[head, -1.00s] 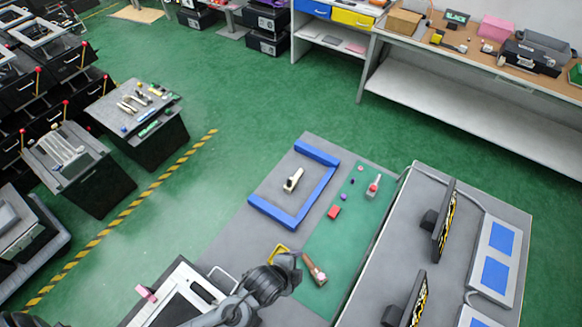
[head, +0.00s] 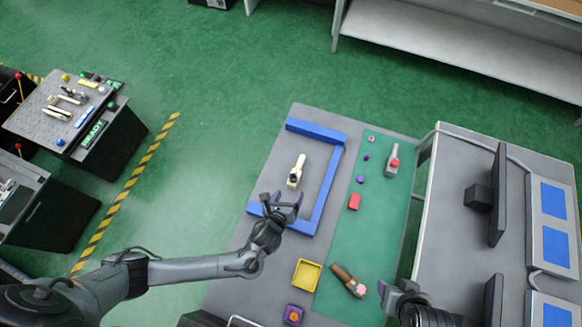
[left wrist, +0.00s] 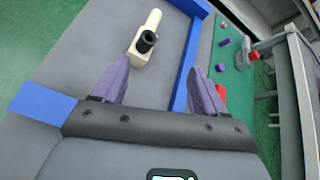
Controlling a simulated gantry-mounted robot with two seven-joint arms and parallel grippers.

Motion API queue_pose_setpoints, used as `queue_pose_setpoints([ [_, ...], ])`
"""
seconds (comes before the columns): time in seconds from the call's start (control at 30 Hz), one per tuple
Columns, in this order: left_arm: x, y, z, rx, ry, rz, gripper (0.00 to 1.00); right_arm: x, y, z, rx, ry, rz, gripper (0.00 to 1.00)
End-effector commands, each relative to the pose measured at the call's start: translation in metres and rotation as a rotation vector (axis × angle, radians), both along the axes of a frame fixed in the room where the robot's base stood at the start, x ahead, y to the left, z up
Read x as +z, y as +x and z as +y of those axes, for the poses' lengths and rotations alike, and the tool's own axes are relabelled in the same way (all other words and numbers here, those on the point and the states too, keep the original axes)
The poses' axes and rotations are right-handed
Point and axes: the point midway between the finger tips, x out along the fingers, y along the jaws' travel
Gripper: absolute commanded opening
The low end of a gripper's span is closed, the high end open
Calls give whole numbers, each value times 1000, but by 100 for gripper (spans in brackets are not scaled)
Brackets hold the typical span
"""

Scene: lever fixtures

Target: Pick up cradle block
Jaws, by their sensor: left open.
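A cream piece with a black round knob (head: 296,171) lies inside the blue frame (head: 332,190) on the grey table. I cannot tell for sure whether it is the cradle block. It also shows in the left wrist view (left wrist: 144,45), ahead of my fingers. My left gripper (head: 285,198) is open over the front bar of the frame, with its purple fingers apart and nothing between them. The cream piece is beyond its fingertips. My right gripper (head: 405,290) is at the lower right, and its fingers are not clear.
A green mat (head: 385,220) holds a red block (head: 355,202), a red-topped grey fixture (head: 392,162), purple bits and a brown-handled lever (head: 348,281). Monitors (head: 498,195) stand at right.

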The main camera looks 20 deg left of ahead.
Motion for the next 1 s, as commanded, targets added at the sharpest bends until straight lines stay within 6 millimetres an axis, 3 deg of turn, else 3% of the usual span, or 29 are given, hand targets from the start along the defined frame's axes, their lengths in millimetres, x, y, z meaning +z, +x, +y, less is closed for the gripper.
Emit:
queue_pose_setpoints([
  [0.1, -20, 5, 6, -45, 84, -32, 72, -17, 0, 1, -3, 4, 0, 57],
  [0.5, -52, 28, 32, -156, 334, -137, 72, -51, 0, 0, -3, 1, 2, 57],
  [0.8, -67, 63, 35, -163, 352, -146, 72, -65, 0, 0, -3, 2, 2, 57],
  [1.0, -72, 75, 35, -164, 349, -143, 72, -68, 0, 0, -3, 2, 2, 57],
])
